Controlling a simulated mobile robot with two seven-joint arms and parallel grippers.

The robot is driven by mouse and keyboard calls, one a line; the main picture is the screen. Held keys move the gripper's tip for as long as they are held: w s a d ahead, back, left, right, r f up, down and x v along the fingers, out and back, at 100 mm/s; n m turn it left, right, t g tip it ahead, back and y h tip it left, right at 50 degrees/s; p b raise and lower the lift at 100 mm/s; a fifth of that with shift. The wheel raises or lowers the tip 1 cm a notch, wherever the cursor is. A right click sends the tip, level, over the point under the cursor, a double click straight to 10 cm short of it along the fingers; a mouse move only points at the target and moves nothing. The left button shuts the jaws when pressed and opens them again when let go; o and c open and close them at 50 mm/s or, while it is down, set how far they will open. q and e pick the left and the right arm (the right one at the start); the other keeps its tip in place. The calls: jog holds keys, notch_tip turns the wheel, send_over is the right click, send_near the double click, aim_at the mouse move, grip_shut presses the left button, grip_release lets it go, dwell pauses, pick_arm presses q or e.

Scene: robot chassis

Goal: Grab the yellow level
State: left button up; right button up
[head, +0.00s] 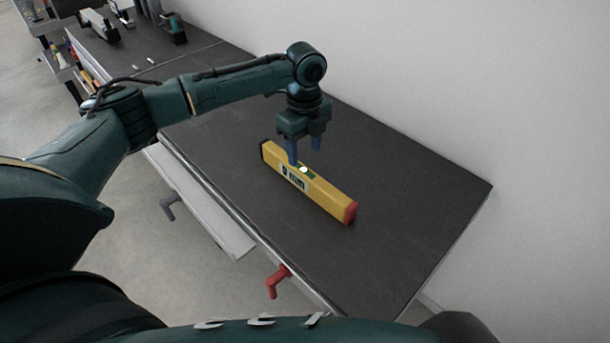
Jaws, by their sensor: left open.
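The yellow level (327,197) lies on the dark workbench top, running from upper left to lower right. It has a red end cap at its lower right end, a dark cap at the other end and a green vial near its middle. My left gripper (305,158) points down at the level's middle, with its two blue fingers apart. One finger overlaps the level in the picture and the other shows just behind it. I cannot tell whether they touch it. My right gripper is not in view.
The dark workbench (400,255) is clear around the level and meets a white wall (480,70) at the back. A red clamp handle (277,281) sticks out at the front edge. Tools and a dark green item (173,30) stand at the far left end.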

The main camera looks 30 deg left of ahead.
aim_at(304, 170)
pick_arm(q)
notch_tip(304, 170, down, 8)
jog(key=shift+a+f, duration=0.1)
jog(key=shift+a, duration=0.05)
jog(key=shift+w, duration=0.1)
grip_shut()
dwell(0.7)
